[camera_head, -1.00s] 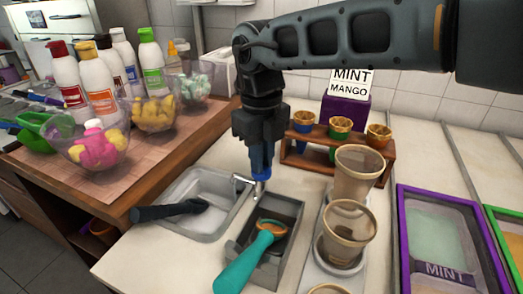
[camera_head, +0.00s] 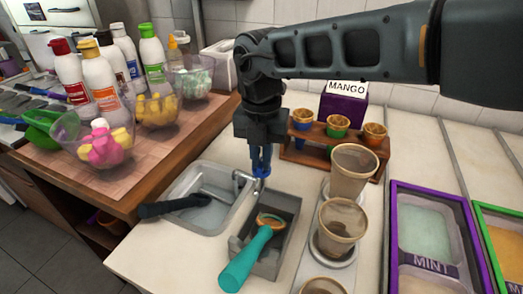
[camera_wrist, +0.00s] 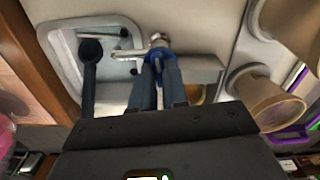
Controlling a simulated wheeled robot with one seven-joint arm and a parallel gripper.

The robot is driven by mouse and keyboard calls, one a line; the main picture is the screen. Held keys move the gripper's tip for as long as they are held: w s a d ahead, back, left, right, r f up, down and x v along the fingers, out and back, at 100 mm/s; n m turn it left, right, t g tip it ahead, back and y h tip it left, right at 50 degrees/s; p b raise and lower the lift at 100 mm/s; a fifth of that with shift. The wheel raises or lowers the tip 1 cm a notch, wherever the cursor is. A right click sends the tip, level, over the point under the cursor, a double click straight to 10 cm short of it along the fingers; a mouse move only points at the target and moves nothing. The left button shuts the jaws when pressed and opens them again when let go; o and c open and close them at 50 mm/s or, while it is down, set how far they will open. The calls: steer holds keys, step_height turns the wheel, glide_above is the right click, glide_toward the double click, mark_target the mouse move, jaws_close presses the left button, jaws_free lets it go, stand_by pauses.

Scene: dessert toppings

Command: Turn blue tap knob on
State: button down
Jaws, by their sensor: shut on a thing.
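My gripper (camera_wrist: 158,72) points down over the tap, with its two fingers shut on the blue tap knob (camera_wrist: 158,54). In the head view my gripper (camera_head: 261,166) stands upright at the right edge of the sink, and its fingers largely hide the knob. The silver tap (camera_wrist: 120,56) has its spout reaching left over the sink basin in the wrist view. The tap's spout (camera_head: 237,180) also shows in the head view. I cannot tell whether water is running.
A dark-handled scoop (camera_head: 172,207) lies across the sink (camera_head: 207,232). A teal-handled scoop (camera_head: 243,259) rests in a grey tray (camera_head: 284,228) close to the tap. Cups (camera_head: 353,172) stand to the right, and a wooden cone rack (camera_head: 320,157) stands behind.

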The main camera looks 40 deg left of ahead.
mark_target(261, 162)
steer(key=shift+m, duration=0.8)
steer(key=shift+p, duration=0.3)
steer(key=c, duration=1.1)
jaws_free()
steer(key=shift+c, duration=0.2)
step_height(261, 162, up, 8)
steer(key=shift+f+b, duration=0.1)
steer(key=shift+b, duration=0.35)
